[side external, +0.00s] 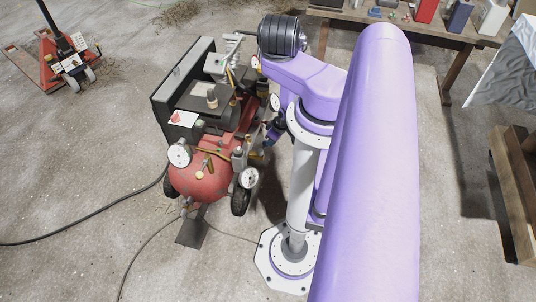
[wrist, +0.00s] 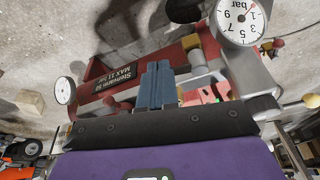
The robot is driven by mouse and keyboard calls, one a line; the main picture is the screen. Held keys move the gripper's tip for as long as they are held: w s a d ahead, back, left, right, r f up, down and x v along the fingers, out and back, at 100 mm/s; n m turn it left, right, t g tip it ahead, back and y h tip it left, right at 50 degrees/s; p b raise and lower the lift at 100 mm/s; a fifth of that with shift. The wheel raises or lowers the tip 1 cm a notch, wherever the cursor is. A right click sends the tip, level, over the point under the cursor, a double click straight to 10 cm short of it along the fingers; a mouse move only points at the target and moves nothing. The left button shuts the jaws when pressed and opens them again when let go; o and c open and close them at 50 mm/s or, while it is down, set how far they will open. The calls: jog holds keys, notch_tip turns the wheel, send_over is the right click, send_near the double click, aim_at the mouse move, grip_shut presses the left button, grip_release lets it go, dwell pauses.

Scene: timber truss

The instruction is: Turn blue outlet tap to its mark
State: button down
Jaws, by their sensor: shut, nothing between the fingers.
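The task's machine is a compressor with a red tank (side external: 200,184), left of my arm in the side view. In the wrist view its red body (wrist: 195,48) and a dark label reading "MAX 11 bar" lie behind my gripper (wrist: 158,68). The blue-grey fingers are together, with no gap and nothing held. They point towards the grey and red fittings; I cannot tell whether they touch anything. I cannot make out the blue outlet tap or its mark with certainty in either view. In the side view my gripper is small and partly hidden among the fittings.
A large white gauge (wrist: 240,20) sits right of the fingers, and a smaller gauge (wrist: 65,90) is at left. Black hoses (side external: 85,233) lie on the concrete floor. A wooden bench (side external: 440,30) with several items stands behind, and a red pallet truck (side external: 50,65) is at far left.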

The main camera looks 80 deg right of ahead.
jog(key=shift+w+d+n, duration=0.15)
jog(key=shift+w+n, duration=0.1)
jog(key=shift+n, duration=0.35)
dwell(0.3)
